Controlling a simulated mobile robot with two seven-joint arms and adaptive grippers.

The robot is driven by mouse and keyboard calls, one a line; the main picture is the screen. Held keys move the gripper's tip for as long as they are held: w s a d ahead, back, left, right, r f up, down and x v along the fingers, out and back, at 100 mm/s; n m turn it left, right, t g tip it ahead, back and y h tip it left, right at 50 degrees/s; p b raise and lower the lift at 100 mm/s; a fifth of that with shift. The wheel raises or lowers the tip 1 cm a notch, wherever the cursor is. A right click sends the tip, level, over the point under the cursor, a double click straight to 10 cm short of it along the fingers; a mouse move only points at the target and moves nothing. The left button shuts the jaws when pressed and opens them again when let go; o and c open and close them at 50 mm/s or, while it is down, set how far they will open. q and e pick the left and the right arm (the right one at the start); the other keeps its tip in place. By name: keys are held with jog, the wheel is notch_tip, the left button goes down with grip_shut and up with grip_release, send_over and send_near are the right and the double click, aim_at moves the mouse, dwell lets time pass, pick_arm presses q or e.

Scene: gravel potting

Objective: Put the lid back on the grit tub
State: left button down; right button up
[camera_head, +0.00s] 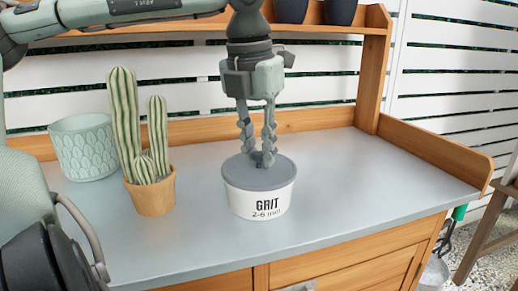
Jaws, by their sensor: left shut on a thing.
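The grit tub (258,206) is white with dark "GRIT" lettering and stands upright on the metal bench top. The grey lid (240,172) lies over the tub's mouth and looks level with its rim. My left gripper (262,160) points straight down above the middle of the lid. Its fingertips are close together on a small knob at the lid's centre, which they mostly hide. I cannot tell whether the lid is fully pressed down. My right gripper does not show.
A cactus in a terracotta pot (152,194) and a pale green patterned pot (84,148) stand left of the tub. The bench top (390,180) is clear to the right. A wooden raised edge (430,157) borders the right side, and dark pots (341,12) stand on the shelf above.

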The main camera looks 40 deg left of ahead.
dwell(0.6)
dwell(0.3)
pick_arm(q)
jog(key=c, duration=0.8)
grip_release()
jog(key=shift+c, duration=0.2)
jog(key=shift+r, duration=0.15)
jog(key=shift+r+p, duration=1.55)
jog(key=shift+r, duration=0.7)
jog(key=shift+r+p, duration=0.65)
jog(key=shift+r, duration=0.45)
jog(key=shift+c, duration=0.2)
grip_shut()
